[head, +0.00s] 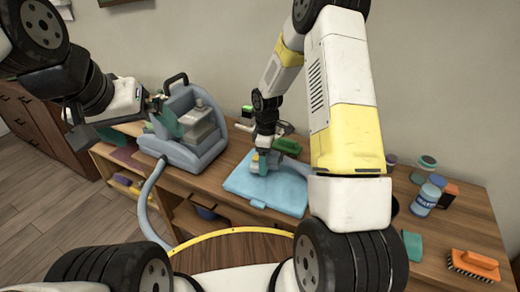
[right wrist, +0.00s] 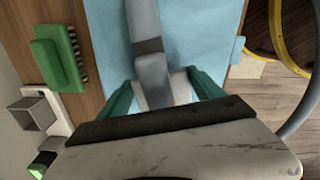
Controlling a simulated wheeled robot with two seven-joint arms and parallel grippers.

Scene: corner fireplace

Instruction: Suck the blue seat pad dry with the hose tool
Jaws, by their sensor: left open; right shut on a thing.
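The blue seat pad (head: 240,186) lies flat on the wooden bench top in the head view. In the right wrist view, the pad (right wrist: 205,30) fills the upper middle. My right gripper (right wrist: 165,88) is shut on the grey hose tool (right wrist: 146,25), whose shaft runs out over the pad. The tool's far end is cut off there, so I cannot tell whether it touches the pad. In the head view, my right gripper (head: 262,160) is low over the pad. My left gripper (head: 156,103) is open beside the grey-blue cleaning machine (head: 190,153).
A grey hose (head: 145,212) hangs from the machine in front of the bench. A green brush (right wrist: 58,57) lies beside the pad. A blue-white bottle (head: 427,195) and an orange brush (head: 474,264) are at the right. The wall stands close behind.

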